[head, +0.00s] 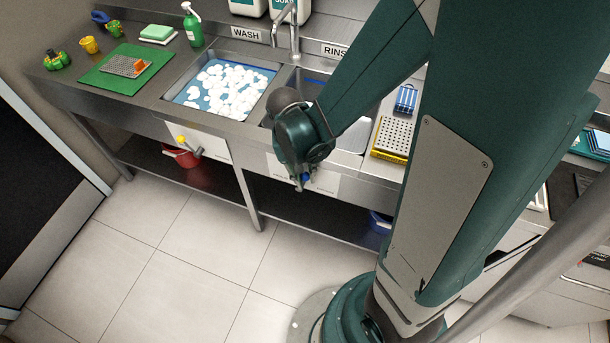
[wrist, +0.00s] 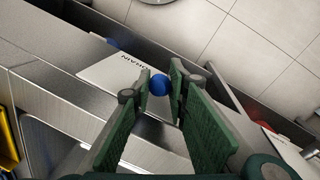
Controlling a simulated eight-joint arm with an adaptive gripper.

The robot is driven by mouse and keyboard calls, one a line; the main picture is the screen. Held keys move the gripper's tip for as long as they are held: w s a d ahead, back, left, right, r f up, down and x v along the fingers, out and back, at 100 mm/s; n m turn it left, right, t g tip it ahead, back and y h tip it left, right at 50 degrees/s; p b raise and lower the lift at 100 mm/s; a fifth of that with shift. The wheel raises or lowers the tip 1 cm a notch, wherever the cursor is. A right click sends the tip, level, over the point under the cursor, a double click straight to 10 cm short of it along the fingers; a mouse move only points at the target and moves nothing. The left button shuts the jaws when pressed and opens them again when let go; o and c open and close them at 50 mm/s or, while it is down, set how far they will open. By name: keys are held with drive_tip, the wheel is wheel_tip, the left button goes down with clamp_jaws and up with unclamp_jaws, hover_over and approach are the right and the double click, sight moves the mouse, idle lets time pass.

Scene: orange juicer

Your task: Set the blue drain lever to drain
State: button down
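The blue lever knob (wrist: 159,84) shows between the two green fingers of my gripper (wrist: 160,82) in the wrist view. The fingers stand apart on either side of it, with a narrow gap on the right. I cannot tell whether the left finger touches it. A white plate (wrist: 125,70) with the word DRAIN lies behind the knob. In the head view my gripper (head: 301,180) is at the front of the rinse sink, and the blue knob (head: 306,177) shows beside its fingertips. The lever's stem is hidden.
The wash sink (head: 222,87) holds white pieces in blue water. Its yellow-knobbed lever (head: 184,141) is on the counter front at left. A yellow rack (head: 393,137) stands right of my gripper. A red bin (head: 182,156) and blue bin (head: 380,222) are below. The floor in front is clear.

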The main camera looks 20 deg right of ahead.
drive_tip(key=shift+s+d+f+t+y+b, duration=0.25)
drive_tip(key=shift+s+d+t+y, duration=0.2)
drive_tip(key=shift+t+y, duration=0.1)
drive_tip(key=shift+s+d+f+t+y+b, duration=0.25)
drive_tip(key=shift+s+d+t+y, duration=0.15)
drive_tip(key=shift+t+y, duration=0.15)
idle(0.3)
drive_tip(key=c, duration=2.2)
unclamp_jaws()
drive_tip(key=shift+r, duration=0.25)
drive_tip(key=shift+s+d+r, duration=0.1)
drive_tip(key=shift+s+r, duration=0.2)
drive_tip(key=shift+r, duration=1.6)
drive_tip(key=shift+s+d+r, duration=0.15)
drive_tip(key=shift+s+r, duration=0.15)
drive_tip(key=shift+r, duration=1.6)
drive_tip(key=shift+s+d+r, duration=0.1)
drive_tip(key=shift+s+r, duration=0.2)
drive_tip(key=shift+r, duration=1.6)
